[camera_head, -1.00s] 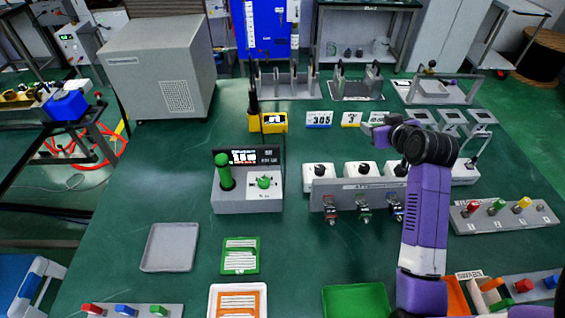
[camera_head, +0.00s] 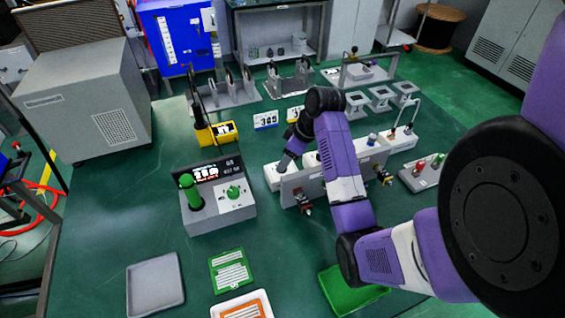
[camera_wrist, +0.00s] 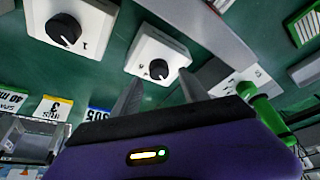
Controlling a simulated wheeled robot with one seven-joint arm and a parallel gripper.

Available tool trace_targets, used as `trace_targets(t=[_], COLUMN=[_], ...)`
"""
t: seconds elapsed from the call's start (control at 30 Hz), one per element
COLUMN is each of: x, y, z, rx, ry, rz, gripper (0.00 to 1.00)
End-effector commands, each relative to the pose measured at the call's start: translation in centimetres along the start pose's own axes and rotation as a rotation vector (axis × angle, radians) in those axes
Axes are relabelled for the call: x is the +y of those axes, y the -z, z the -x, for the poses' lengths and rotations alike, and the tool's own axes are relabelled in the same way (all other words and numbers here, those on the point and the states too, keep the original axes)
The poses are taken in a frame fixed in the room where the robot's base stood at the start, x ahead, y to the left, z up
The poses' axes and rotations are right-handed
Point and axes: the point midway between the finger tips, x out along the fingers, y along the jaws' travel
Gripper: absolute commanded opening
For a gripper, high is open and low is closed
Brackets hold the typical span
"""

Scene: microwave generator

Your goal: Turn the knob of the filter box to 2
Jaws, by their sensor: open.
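A row of white boxes with black knobs stands behind a grey panel; I cannot tell from a readable name which is the filter box. The leftmost white box (camera_head: 271,178) is partly hidden by my gripper (camera_head: 285,162). In the wrist view this white box (camera_wrist: 158,52) and its black knob (camera_wrist: 159,69) lie ahead of my gripper (camera_wrist: 160,82). The fingers are apart and empty, and the knob appears between their tips, seemingly untouched. A second white box (camera_wrist: 68,28) with a black knob (camera_wrist: 63,30) is at upper left.
A grey unit (camera_head: 222,205) with a green handle (camera_head: 190,190) and green knob (camera_head: 234,192) stands left of the boxes. The grey panel (camera_head: 305,185) bears several valves in front. Number cards (camera_head: 265,121) stand behind. A grey tray (camera_head: 155,285) lies front left.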

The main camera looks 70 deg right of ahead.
Motion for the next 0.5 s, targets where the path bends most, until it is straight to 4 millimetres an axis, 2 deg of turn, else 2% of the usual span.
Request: trace_targets(t=[0.2, 0.5], x=[0.0, 0.0], y=[0.0, 0.0], z=[-2.4, -3.0], rx=[-0.001, 0.000], ry=[0.000, -0.002], rz=[-0.001, -0.001], gripper=[0.52, 0.52])
